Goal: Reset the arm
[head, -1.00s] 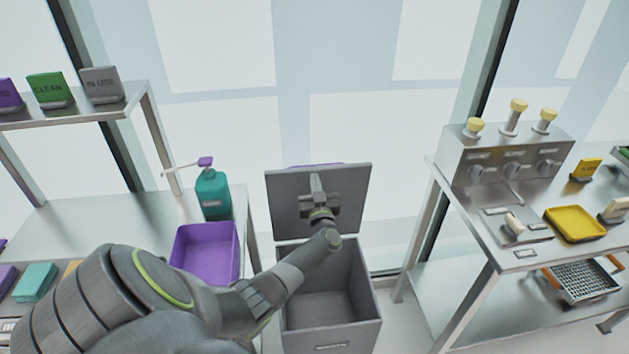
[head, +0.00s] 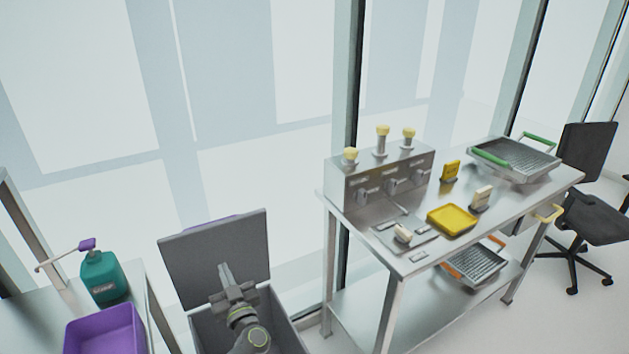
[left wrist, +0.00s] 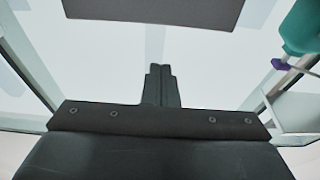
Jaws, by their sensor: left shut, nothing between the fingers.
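My left gripper (head: 228,278) is in front of the raised lid (head: 214,250) of the grey bin (head: 287,333), above the bin's opening. Its fingers are together and hold nothing. In the left wrist view the closed fingers (left wrist: 160,86) point up the picture, with a dark grey panel (left wrist: 150,10) at the top edge, probably the lid. Whether the gripper touches the lid cannot be told. My right gripper is not seen.
A purple tub (head: 105,332) and a teal pump bottle (head: 103,277) stand on the left bench. To the right is a metal table (head: 400,262) with a knob panel (head: 380,178), a yellow tray (head: 451,219) and a green-handled basket (head: 514,158). An office chair (head: 590,190) stands far right.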

